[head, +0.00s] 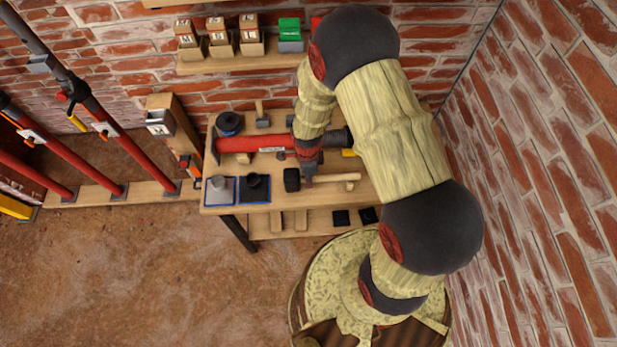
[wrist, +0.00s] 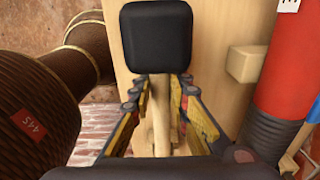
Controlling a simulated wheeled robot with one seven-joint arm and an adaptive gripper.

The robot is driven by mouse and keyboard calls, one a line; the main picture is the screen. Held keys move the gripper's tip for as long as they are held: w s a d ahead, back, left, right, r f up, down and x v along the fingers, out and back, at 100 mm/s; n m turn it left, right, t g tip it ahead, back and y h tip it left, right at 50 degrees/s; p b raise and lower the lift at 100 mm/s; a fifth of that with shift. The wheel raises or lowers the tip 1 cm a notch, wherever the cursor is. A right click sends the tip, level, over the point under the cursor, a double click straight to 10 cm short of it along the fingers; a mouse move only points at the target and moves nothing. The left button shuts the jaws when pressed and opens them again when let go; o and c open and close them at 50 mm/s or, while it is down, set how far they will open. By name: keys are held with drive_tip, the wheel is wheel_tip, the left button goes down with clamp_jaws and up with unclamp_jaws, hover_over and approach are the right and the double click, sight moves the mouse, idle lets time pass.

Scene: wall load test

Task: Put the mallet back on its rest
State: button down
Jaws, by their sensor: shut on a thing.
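The mallet has a black block head (head: 292,180) and a pale wooden handle (head: 335,179) that points right over the bench. My gripper (head: 308,180) is shut on the handle close to the head. In the wrist view the black head (wrist: 157,37) is just beyond my fingertips, and the handle (wrist: 159,125) runs back between the fingers (wrist: 159,95). A small wooden piece (head: 350,185) shows at the handle's far end. I cannot tell whether it is the rest, or whether the mallet touches the bench. My arm hides part of the bench behind.
On the wooden bench (head: 222,208) lies a red cylinder (head: 245,144) behind the mallet. A brick wall (head: 545,150) rises at right. A shelf (head: 215,65) with boxes is above.

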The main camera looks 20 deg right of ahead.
drive_tip(key=shift+f+b, duration=0.3)
drive_tip(key=shift+f, duration=0.1)
drive_tip(key=c, duration=1.6)
unclamp_jaws()
drive_tip(key=shift+o, duration=0.7)
drive_tip(key=o, duration=0.4)
drive_tip(key=shift+o, duration=0.4)
drive_tip(key=shift+r, duration=0.1)
drive_tip(key=shift+r+p, duration=2.5)
drive_tip(key=shift+r, duration=1.45)
